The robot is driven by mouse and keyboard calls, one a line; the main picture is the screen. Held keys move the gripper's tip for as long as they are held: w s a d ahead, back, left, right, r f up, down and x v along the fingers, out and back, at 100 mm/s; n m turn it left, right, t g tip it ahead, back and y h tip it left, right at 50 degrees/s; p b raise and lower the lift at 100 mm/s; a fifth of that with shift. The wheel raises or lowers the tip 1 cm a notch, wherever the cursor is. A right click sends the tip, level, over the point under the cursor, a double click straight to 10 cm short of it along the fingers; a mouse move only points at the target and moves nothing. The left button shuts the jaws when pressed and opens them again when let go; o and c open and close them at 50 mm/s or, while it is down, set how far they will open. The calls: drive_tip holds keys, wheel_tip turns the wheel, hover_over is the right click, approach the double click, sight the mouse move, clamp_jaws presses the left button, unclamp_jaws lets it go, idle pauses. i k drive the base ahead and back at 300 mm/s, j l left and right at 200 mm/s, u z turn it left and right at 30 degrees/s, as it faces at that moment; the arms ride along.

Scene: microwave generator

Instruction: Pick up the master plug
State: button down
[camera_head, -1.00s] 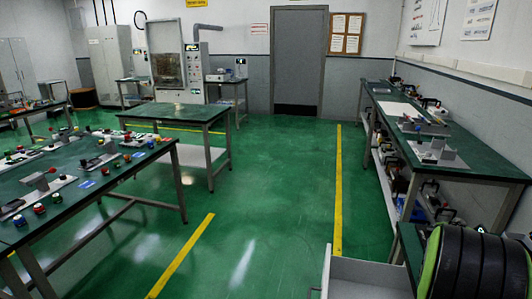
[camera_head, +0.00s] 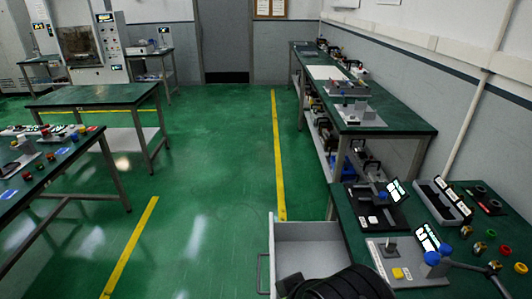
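I cannot tell which part is the master plug. Candidates stand on the near right table (camera_head: 345,212): several small brass-coloured parts with green, red or yellow tops, such as the red-topped one (camera_head: 490,233). A grey fixture plate (camera_head: 405,270) there carries a small upright post (camera_head: 390,246), a yellow block (camera_head: 398,273) and blue round knobs beside a lit display. A black fixture (camera_head: 375,210) with another display stands behind it. My gripper is not clearly in view. A black ridged part, probably of my arm, shows at the bottom edge and hides some of the table's front.
An open grey drawer (camera_head: 314,231) juts left from the near table. A long workbench (camera_head: 400,128) runs along the right wall. Another table (camera_head: 85,95) and a parts bench (camera_head: 50,172) stand left. Green floor with yellow lines (camera_head: 279,160) is clear between them.

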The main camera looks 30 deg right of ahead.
sight(391, 245)
drive_tip(key=z, duration=0.45)
drive_tip(key=k+j+z, duration=0.1)
drive_tip(key=z, duration=0.85)
drive_tip(key=k+z, duration=0.15)
drive_tip(key=z, duration=0.3)
drive_tip(key=i+j+u, duration=0.25)
drive_tip(key=u, duration=0.15)
drive_tip(key=i+j+u, duration=0.2)
drive_tip(key=u, duration=0.25)
drive_tip(key=i, duration=0.1)
